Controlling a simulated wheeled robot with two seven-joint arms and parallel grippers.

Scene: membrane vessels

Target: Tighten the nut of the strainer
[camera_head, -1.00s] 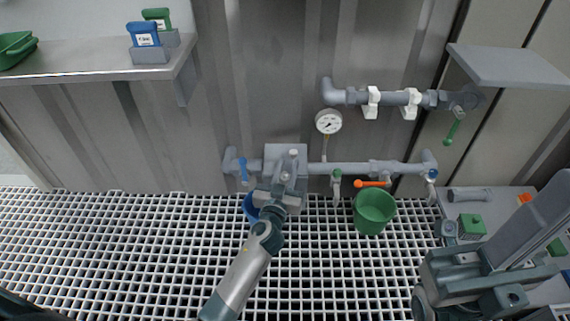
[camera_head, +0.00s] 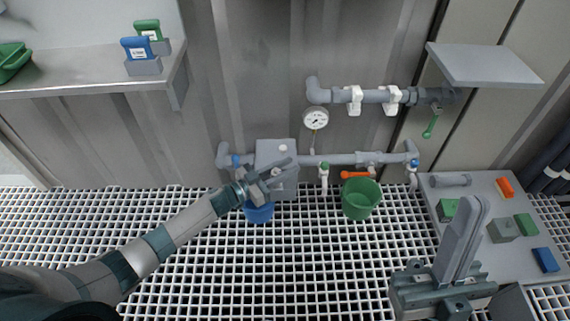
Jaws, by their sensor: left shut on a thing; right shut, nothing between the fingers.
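A grey block-shaped housing (camera_head: 276,152) sits in the lower pipe line on the wall; I take it to be the strainer's place. My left gripper (camera_head: 281,172) is at its front, turned sideways, with its arm coming in from the lower left. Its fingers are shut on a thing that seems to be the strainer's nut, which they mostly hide. My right gripper (camera_head: 474,214) is shut and empty, pointing up at the lower right, well away from the strainer.
A blue bucket (camera_head: 259,214) stands below the housing, and a green bucket (camera_head: 361,204) is to its right. A gauge (camera_head: 315,119), an orange handle (camera_head: 354,175) and an upper pipe (camera_head: 372,96) are near. A grey table (camera_head: 478,196) holds several blocks at right.

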